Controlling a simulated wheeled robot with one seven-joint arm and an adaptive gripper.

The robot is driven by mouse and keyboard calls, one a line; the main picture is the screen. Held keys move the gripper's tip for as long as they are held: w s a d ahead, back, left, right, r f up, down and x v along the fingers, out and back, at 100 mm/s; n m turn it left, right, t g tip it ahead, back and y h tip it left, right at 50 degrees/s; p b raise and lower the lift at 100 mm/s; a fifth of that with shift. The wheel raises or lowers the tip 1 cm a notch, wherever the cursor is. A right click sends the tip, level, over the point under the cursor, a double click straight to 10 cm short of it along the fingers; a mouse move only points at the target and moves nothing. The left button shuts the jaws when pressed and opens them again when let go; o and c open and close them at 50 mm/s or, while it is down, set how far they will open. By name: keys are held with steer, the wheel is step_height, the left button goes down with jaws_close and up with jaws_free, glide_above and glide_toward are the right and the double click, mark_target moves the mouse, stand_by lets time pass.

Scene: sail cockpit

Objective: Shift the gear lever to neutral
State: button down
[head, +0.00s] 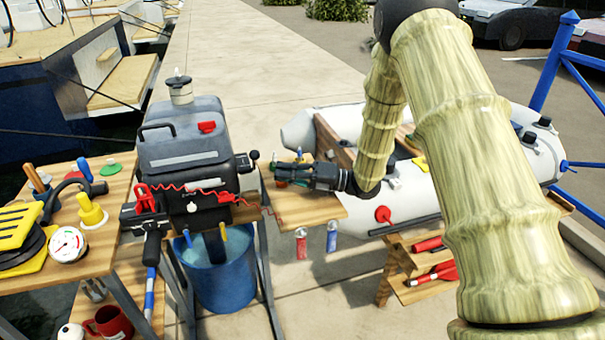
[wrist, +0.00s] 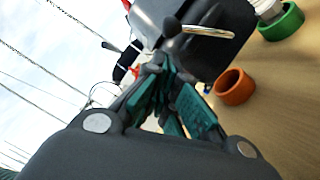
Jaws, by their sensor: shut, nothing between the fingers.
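The outboard motor (head: 185,145) is a dark grey and black unit clamped on a stand in the head view. A short lever with a round black knob (head: 254,155), which looks like the gear lever, sticks out from its right side. In the wrist view a pale metal rod (wrist: 210,31) ends in a dark knob (wrist: 172,27) just beyond the fingers; it seems to be this lever. My gripper (head: 281,172) points left at the motor, to the right of the lever. Its teal-padded fingers (wrist: 165,80) are shut and empty. I cannot tell whether they touch the knob.
A small wooden shelf (head: 310,208) lies under my gripper. An orange ring (wrist: 235,87) and a green ring (wrist: 281,22) stand close by on wood. A red coiled cord (head: 180,188) crosses the motor's front. A grey dinghy (head: 410,205) is at the right, a cluttered table (head: 110,215) at the left.

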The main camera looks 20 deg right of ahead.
steer(key=f+x, duration=0.1)
steer(key=x, duration=0.5)
steer(key=shift+r, duration=0.45)
steer(key=shift+w+a+p, duration=0.1)
steer(key=shift+p, duration=0.2)
